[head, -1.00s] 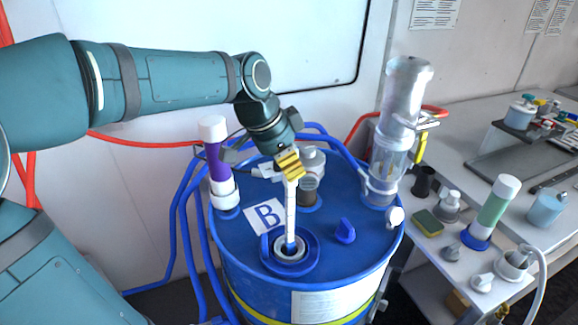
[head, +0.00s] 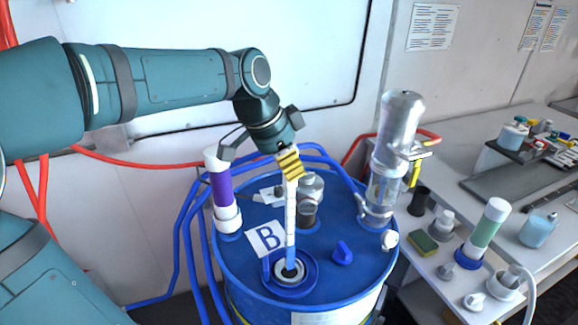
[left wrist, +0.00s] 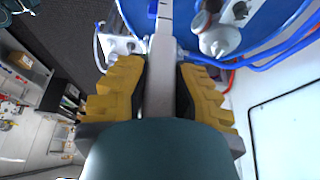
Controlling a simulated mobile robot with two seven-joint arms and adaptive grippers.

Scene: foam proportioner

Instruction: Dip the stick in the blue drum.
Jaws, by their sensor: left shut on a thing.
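The blue drum (head: 335,285) stands in front of me in the head view, with a letter B label on its lid. A round port (head: 290,270) with a raised blue collar sits at the front of the lid. My left gripper (head: 289,165) is shut on the pale stick (head: 291,210), which hangs upright below it. The stick's lower end shows blue and is at the port's opening; how deep it reaches is hidden. The left wrist view shows the stick (left wrist: 160,70) between the yellow fingers (left wrist: 155,95). My right gripper is not in view.
A purple and white cylinder (head: 222,190) and a tall clear cylinder (head: 392,150) stand on the lid. A blue cap (head: 342,253) lies right of the port. Blue hoses loop around the back. The table (head: 445,265) at right holds a sponge (head: 422,244) and a green tube (head: 485,232).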

